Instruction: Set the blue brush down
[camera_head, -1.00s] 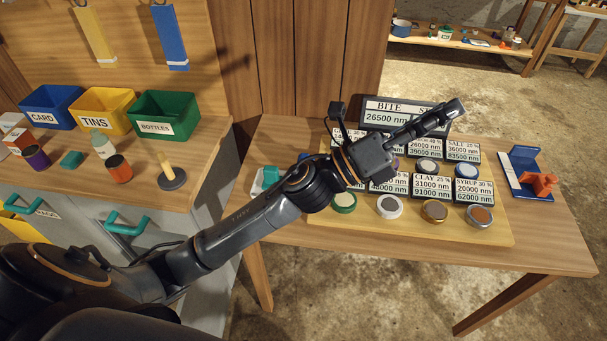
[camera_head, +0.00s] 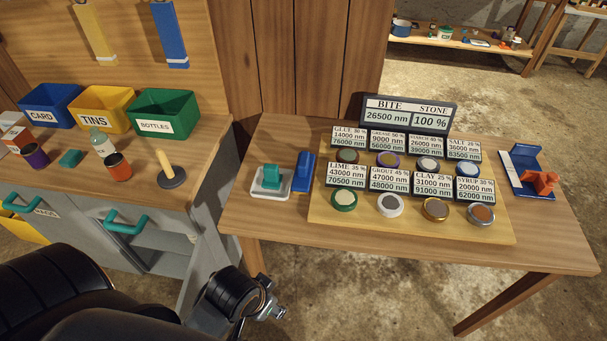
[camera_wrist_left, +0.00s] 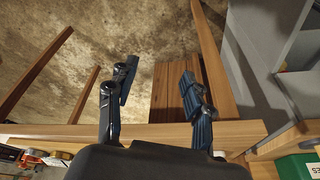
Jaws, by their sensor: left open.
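The blue brush (camera_head: 303,172) appears to be the blue block-like piece with a raised grip on the wooden table (camera_head: 400,254), in the head view. It rests left of the jar board, beside a white tray with a teal block, and no gripper touches it. My left gripper (camera_wrist_left: 160,85) is open and empty in the left wrist view, above the floor near the table edge. In the head view only part of my left arm shows at the bottom. My right gripper is not in view.
A board (camera_head: 410,226) with several jar lids and labels fills the table's middle. The white tray (camera_head: 271,188) holds a teal block (camera_head: 272,175). A blue holder (camera_head: 526,175) with an orange piece stands at right. The table's front left strip is bare.

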